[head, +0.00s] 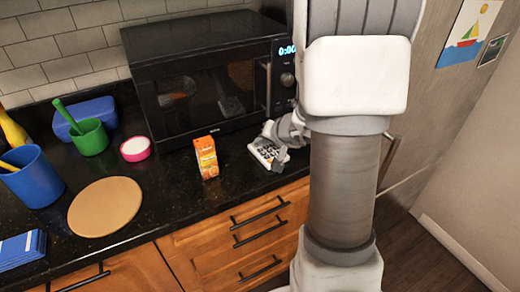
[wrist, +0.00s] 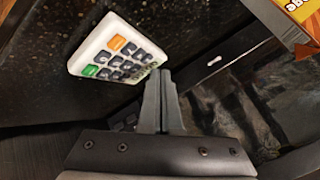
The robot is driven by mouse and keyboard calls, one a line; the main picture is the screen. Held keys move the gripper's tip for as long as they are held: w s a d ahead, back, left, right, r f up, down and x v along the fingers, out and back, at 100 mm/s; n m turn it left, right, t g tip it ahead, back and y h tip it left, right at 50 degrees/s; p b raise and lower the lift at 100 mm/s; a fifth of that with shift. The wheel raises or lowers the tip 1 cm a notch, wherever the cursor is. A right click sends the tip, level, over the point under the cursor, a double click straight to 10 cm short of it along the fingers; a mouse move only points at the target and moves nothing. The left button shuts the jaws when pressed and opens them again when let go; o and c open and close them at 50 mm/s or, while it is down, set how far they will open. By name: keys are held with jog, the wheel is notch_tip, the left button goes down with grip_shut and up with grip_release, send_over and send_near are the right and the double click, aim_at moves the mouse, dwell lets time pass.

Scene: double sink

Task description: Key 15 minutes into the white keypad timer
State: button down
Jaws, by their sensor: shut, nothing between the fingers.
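The white keypad timer (head: 263,162) lies on the dark counter in front of the microwave's right end.
A black microwave (head: 205,85) stands behind. An orange carton (head: 206,158) is left of the timer; it also shows in the wrist view (wrist: 300,12). A pink-rimmed bowl (head: 135,149), a green cup (head: 90,137) and a round board (head: 105,207) are farther left. Drawers lie below the counter edge.

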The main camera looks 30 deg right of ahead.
jog(key=shift+f+b, duration=0.7)
jog(key=shift+b, duration=0.7)
dwell(0.6)
jog(key=shift+r, duration=0.7)
jog(key=shift+p, duration=0.3)
jog(key=shift+r+p, duration=1.6)
jog(key=shift+r, duration=0.95)
